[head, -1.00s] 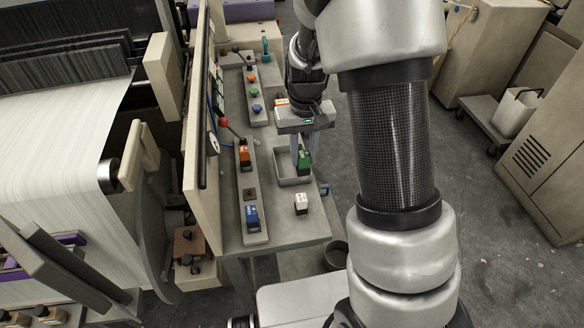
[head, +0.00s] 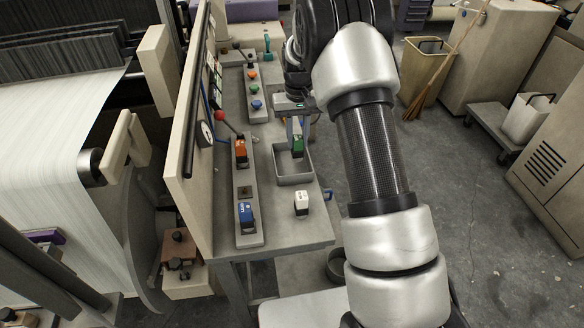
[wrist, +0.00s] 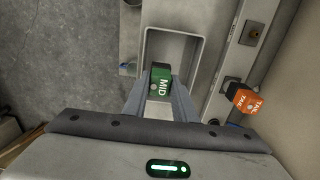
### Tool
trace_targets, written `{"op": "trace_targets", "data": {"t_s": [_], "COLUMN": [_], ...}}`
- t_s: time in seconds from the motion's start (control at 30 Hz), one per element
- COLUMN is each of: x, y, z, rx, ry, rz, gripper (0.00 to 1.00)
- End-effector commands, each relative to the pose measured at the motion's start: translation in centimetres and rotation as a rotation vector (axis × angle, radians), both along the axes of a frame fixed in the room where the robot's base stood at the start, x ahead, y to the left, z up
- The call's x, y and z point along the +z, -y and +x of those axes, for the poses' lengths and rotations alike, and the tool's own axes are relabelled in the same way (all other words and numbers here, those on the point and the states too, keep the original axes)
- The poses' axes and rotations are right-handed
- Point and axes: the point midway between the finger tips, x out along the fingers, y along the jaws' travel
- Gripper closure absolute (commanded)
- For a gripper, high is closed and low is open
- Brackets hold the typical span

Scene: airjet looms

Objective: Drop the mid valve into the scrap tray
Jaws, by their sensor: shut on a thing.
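My gripper (head: 297,133) is shut on the green mid valve (head: 298,146), which hangs upright between the fingers. In the wrist view my gripper (wrist: 157,90) points down with the valve (wrist: 160,80), marked MID, at its tips. The scrap tray (head: 293,180) is a grey open-topped box on the bench. In the wrist view the tray (wrist: 146,48) lies behind the valve, which overlaps its opening. In the head view the valve is over the tray's far part. Its exact height above the tray floor is hard to tell.
An orange valve (head: 240,151), marked TAIL in the wrist view (wrist: 247,102), and a blue valve (head: 246,214) sit on a rail left of the tray. A white valve (head: 302,203) stands on the bench in front. The loom panel (head: 187,130) rises along the left.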

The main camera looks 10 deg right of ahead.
Motion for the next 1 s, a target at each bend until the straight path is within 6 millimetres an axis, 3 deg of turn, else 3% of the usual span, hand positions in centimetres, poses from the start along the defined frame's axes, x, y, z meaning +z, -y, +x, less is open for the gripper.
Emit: {"op": "trace_targets", "data": {"t_s": [0.03,0.2,0.5,0.53,0.63,1.0], "x": [-1.1,-2.5,-2.6,-2.6,-2.6,-2.2], "y": [0.0,0.0,0.0,0.0,0.0,0.0], "z": [0.0,0.0,0.0,0.0,0.0,0.0], "rx": [0.0,0.001,0.001,0.001,0.001,0.0], "ry": [0.0,0.001,0.001,0.001,0.001,0.002], "rz": [0.0,0.0,0.0,0.0,0.0,0.0], "gripper": [0.99,0.99,0.99,0.72,0.55,0.53]}}
